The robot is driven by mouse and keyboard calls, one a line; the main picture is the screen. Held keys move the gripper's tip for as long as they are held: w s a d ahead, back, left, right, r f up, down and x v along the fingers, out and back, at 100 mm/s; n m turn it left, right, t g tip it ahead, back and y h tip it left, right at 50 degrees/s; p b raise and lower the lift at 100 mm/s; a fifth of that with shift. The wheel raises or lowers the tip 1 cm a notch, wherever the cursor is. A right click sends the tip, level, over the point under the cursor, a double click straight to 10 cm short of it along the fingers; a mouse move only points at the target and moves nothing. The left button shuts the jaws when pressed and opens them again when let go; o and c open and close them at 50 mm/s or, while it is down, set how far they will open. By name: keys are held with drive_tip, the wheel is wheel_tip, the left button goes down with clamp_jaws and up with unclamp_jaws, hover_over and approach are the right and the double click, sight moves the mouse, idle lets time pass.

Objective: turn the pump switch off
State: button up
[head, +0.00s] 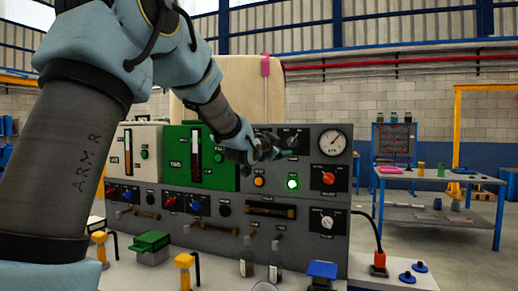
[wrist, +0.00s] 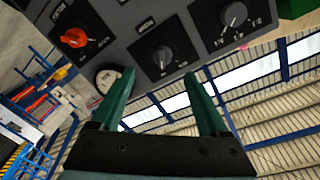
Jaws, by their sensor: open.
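My gripper (head: 268,152) is in front of the upper right part of a dark grey control panel (head: 290,214). It is open and empty; its two green fingers (wrist: 160,82) stand apart in the wrist view. Between and beyond the fingertips is a dark rotary knob (wrist: 163,57) on a black plate, seen from close; I cannot tell whether a finger touches it. A second rotary knob (wrist: 233,14) is to its right there, and a red knob (wrist: 74,38) to its left. The labels are too small to read, so I cannot tell which is the pump switch.
A round gauge (head: 332,143) is right of my gripper. Below are an orange button (head: 258,181), a lit green lamp (head: 292,183) and a pale knob (head: 327,220). Bottles (head: 275,262) and a blue block (head: 322,270) stand before the panel. A blue workbench (head: 440,178) is behind right.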

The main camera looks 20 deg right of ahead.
sight(290, 143)
drive_tip(key=p+x, duration=0.1)
drive_tip(key=x, duration=0.2)
drive_tip(key=p+x, duration=0.2)
drive_tip(key=x, duration=0.2)
drive_tip(key=p+x, duration=0.1)
drive_tip(key=x, duration=0.2)
drive_tip(key=shift+w+d+r+p, duration=0.25)
drive_tip(key=shift+d+r+p, duration=0.05)
drive_tip(key=shift+p, duration=0.05)
clamp_jaws()
idle(0.3)
